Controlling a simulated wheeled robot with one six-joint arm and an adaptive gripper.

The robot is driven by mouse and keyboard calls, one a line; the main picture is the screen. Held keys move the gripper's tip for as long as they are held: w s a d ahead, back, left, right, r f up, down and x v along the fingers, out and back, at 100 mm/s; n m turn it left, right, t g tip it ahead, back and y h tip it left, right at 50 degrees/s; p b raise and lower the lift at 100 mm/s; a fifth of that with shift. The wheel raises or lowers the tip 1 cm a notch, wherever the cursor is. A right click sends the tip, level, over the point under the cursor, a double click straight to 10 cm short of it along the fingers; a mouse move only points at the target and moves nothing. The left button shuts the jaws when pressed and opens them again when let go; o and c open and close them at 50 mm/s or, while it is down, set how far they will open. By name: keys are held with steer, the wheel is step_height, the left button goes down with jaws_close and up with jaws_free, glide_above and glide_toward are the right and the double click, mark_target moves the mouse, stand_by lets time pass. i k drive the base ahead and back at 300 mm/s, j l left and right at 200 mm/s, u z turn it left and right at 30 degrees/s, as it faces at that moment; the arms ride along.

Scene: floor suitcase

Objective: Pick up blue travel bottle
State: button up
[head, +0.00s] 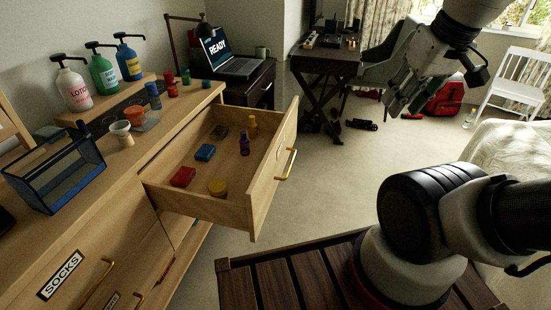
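A small blue bottle (153,96) stands upright on the dresser top, behind the open drawer and near small red bottles (172,84). A larger blue pump bottle (128,62) stands farther back, beside the green (103,74) and white (73,88) pump bottles. My gripper (397,104) is raised at the upper right, well away from the dresser and pointing down. Its fingers are dark and seen at an angle, so their opening is unclear.
The open drawer (222,213) holds a purple bottle (244,143), a yellow bottle (252,125), a blue block (205,152), a red block (183,177) and a yellow tin (217,187). Cups (121,132) and a glass box (57,175) stand on the dresser.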

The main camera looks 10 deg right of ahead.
mark_target(154, 100)
steer(key=i+u, duration=0.25)
steer(key=u, duration=0.15)
steer(key=i+u, duration=0.25)
steer(key=u, duration=0.15)
